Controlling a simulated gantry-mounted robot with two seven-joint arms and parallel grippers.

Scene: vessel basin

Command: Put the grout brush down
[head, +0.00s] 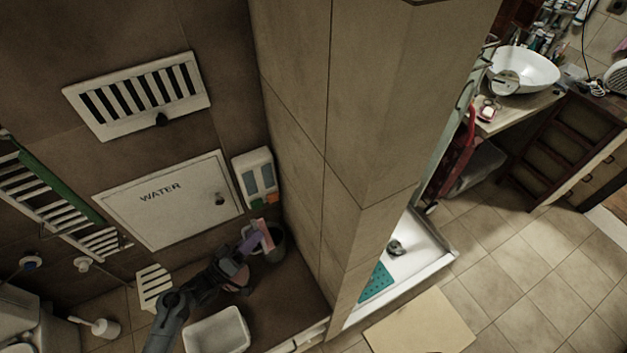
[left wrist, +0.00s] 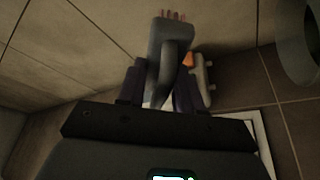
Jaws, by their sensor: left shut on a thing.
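My left gripper (head: 252,243) reaches in from the bottom and is low by the brown wall, near the corner of the tiled pillar. It is shut on the grout brush, whose pinkish part (head: 265,233) shows just beyond the fingers. In the left wrist view the grout brush (left wrist: 171,42) is grey with a looped handle and reddish bristles at its far end. It sits between the two dark fingers of the left gripper (left wrist: 160,88). Whether the brush touches anything cannot be told. My right gripper is not in view.
A dark grey bucket (head: 276,247) stands in the corner right behind the gripper. A wall dispenser (head: 254,176) and a WATER panel (head: 168,200) are above.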

